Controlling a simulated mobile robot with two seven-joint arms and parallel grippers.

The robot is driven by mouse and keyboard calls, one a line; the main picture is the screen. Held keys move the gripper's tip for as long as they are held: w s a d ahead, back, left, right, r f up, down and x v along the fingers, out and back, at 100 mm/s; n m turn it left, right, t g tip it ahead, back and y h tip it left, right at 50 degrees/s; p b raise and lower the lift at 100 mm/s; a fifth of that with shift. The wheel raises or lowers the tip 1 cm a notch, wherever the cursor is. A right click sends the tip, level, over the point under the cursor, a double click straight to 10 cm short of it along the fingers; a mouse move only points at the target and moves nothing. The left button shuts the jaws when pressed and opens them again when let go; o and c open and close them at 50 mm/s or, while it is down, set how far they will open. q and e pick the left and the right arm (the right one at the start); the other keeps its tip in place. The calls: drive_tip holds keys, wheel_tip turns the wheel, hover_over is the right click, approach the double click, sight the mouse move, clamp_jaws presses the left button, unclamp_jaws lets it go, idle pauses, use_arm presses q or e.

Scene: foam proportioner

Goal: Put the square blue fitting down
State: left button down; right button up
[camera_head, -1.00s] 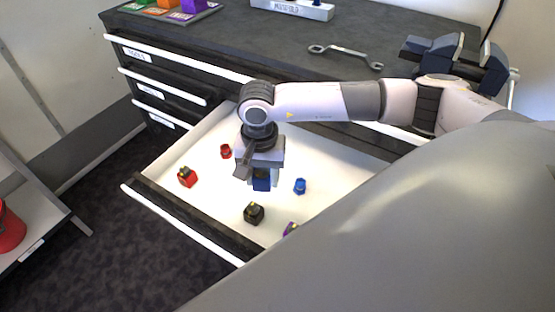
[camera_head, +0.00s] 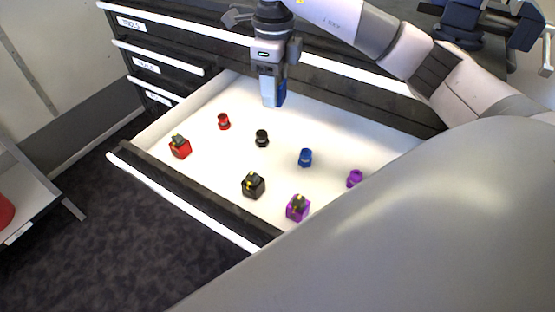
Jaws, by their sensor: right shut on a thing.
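My right gripper (camera_head: 272,92) points down over the back of the open drawer (camera_head: 210,190). It is shut on the square blue fitting (camera_head: 281,97), which shows between and below its fingers. The fitting appears to be held above the drawer floor, partly hidden by the fingers. My left gripper is not in view.
In the drawer stand a red square fitting (camera_head: 180,147), a black one (camera_head: 253,185) and a purple one (camera_head: 298,208). Round fittings in red (camera_head: 223,121), black (camera_head: 262,138), blue (camera_head: 305,157) and purple (camera_head: 355,178) stand behind them. White floor lies bare between them.

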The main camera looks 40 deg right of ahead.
sight(278, 162)
drive_tip(key=shift+d+r+m+b, duration=0.2)
drive_tip(key=shift+d+m+b, duration=0.1)
drive_tip(key=shift+m, duration=1)
wheel_tip(278, 162, down, 20)
drive_tip(key=b, duration=0.3)
drive_tip(key=shift+d+r, duration=0.1)
drive_tip(key=shift+r, duration=0.05)
drive_tip(key=shift+f, duration=0.2)
drive_tip(key=o, duration=1.2)
drive_tip(key=shift+r, duration=0.15)
